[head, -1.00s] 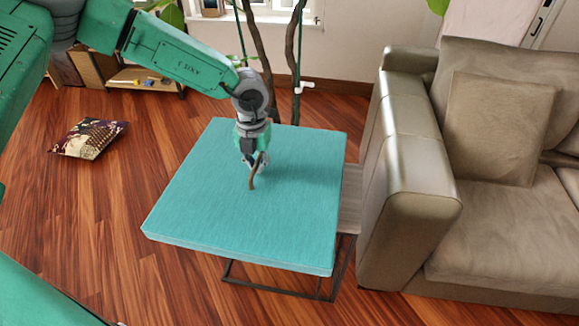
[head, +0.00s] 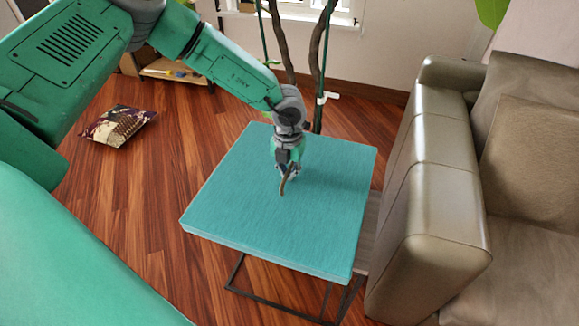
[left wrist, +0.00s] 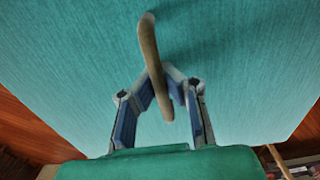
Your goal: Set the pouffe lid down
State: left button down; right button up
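The pouffe lid (head: 245,210) is a flat, square teal cushion panel with a brown strap handle (head: 283,187) in its middle. My left gripper (head: 288,172) points down at the lid's centre, its fingers shut on the handle. In the left wrist view the two fingers (left wrist: 163,88) pinch the handle loop (left wrist: 148,40), and the lid (left wrist: 240,60) fills most of the picture. The lid lies about level above a dark-framed side table; whether it touches the table I cannot tell. No open pouffe shows. My right gripper is out of view.
The side table's metal frame (head: 275,298) and part of its wooden top (head: 370,232) show under the lid. A beige sofa (head: 435,215) stands close on the right. A patterned cushion (head: 118,126) lies on the wooden floor at the left, with free floor around it.

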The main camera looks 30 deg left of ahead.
aim_at(287, 183)
pick_arm(q)
jog(key=a+f, duration=0.2)
jog(key=f, duration=0.1)
jog(key=shift+f, duration=0.7)
jog(key=shift+w+d+r, duration=0.1)
jog(key=shift+d+r, duration=0.05)
jog(key=shift+d, duration=0.65)
jog(key=c, duration=2.3)
grip_release()
jog(key=shift+f, duration=0.2)
jog(key=o, duration=0.6)
jog(key=shift+a+f, duration=0.1)
jog(key=shift+a, duration=0.6)
jog(key=shift+d+r, duration=0.2)
jog(key=shift+d, duration=0.3)
jog(key=shift+r, duration=0.25)
jog(key=r, duration=1)
jog(key=shift+a+r+p, duration=0.25)
jog(key=shift+a+p, duration=0.05)
jog(key=shift+d+r, duration=0.2)
jog(key=shift+r, duration=0.35)
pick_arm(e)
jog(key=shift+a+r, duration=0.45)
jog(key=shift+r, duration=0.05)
